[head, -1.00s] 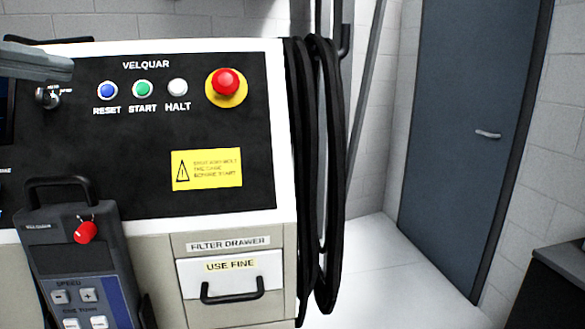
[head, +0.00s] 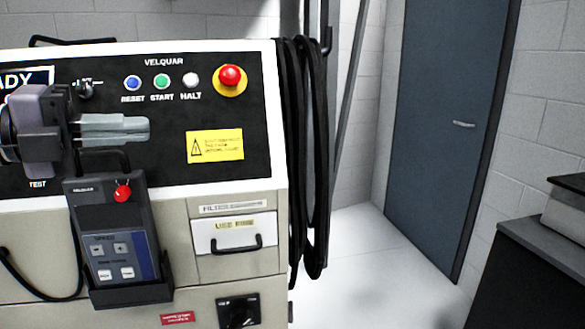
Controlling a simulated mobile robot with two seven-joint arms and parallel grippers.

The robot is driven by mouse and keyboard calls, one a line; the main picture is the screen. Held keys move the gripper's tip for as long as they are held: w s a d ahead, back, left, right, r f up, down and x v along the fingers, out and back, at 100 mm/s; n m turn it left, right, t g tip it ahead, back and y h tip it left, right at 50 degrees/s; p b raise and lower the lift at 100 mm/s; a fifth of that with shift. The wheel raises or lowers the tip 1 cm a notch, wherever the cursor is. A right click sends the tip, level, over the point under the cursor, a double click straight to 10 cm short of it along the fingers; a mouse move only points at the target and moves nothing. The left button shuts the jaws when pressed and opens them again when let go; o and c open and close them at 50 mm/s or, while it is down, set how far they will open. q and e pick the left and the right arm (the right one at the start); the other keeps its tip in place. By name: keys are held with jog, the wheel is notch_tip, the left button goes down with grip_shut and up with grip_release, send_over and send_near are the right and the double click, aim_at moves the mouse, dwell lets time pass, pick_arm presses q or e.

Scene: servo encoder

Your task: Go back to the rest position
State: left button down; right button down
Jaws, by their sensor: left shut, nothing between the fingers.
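My left gripper (head: 146,129) is in front of the black control panel (head: 230,118), at the left of the head view. Its fingers point right and are shut with nothing between them. It is above the hand-held pendant (head: 110,215), which sits in a holder on the cabinet front. The gripper hides part of the panel's left side. My right gripper is not in view.
A selector knob (head: 86,90) is just above the left gripper. Black cables (head: 311,160) hang at the cabinet's right side. A filter drawer (head: 234,234) is below the panel. A dark cabinet (head: 530,265) stands at the lower right. Floor (head: 360,255) before the blue door (head: 450,120) is clear.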

pick_arm(q)
jog(key=w+d+f+n+t+h, duration=0.15)
jog(key=d+f+n+h, duration=0.3)
jog(key=f, duration=0.55)
jog(key=s+a+f+n+t+y+p, duration=0.1)
jog(key=a+f+n+t+y, duration=0.1)
jog(key=f+n+t+y, duration=0.6)
jog(key=a+f+n+t+y, duration=0.1)
jog(key=a+f+n+y, duration=0.25)
jog(key=f+n, duration=0.95)
jog(key=s+f+n+g+y, duration=0.2)
jog(key=s+f+g, duration=0.2)
jog(key=s+f, duration=0.5)
jog(key=s+d+f+n+g+y, duration=0.1)
jog(key=s+f+n+g+y, duration=0.1)
jog(key=s+f, duration=0.7)
notch_tip(320, 180, down, 6)
jog(key=shift+d+f+g+y+p, duration=0.25)
jog(key=shift+g+y, duration=0.45)
jog(key=shift+g, duration=0.45)
